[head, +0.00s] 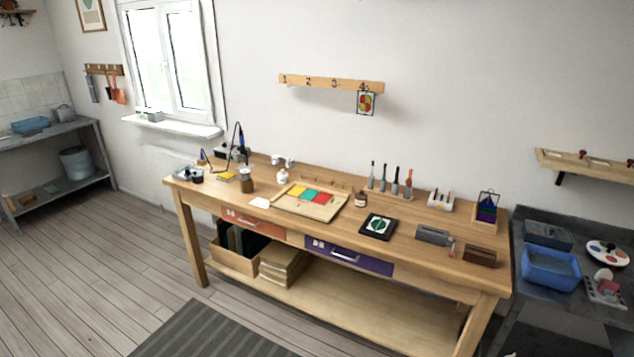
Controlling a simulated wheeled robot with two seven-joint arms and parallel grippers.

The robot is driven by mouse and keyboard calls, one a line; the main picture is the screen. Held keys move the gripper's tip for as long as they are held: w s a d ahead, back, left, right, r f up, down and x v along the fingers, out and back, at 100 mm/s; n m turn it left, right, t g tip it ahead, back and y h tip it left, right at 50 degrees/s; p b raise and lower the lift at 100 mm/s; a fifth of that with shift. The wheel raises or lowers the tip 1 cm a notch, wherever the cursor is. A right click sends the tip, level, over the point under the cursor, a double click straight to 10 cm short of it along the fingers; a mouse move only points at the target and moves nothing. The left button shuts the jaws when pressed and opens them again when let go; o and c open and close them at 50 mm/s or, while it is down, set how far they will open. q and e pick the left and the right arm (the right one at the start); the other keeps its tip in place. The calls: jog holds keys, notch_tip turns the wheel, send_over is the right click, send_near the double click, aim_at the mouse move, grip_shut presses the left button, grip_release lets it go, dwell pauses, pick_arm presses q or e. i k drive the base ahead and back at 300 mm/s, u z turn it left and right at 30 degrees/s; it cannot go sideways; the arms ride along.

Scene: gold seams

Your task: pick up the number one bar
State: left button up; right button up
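No bar on the workbench (395,230) shows a number that I can read, so I cannot tell which thing is the number one bar. A grey bar-shaped block (432,236) and a dark brown box-like block (479,257) lie at the bench's right end. A wooden wall rail (320,82) above the bench carries small dark marks that look like the numbers 1 to 4, the 1 at its left end. A small colored panel (366,103) hangs under its right end. Neither of my grippers is in view.
A tray with colored sheets (297,207), a framed green piece (378,226) and upright tools (383,184) occupy the bench top. A side table (560,297) at the right holds a blue tub (551,268). The floor (100,285) in front at left is clear, with a striped mat (207,335).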

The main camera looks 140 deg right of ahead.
aim_at(311, 177)
jog(key=z, duration=4.6)
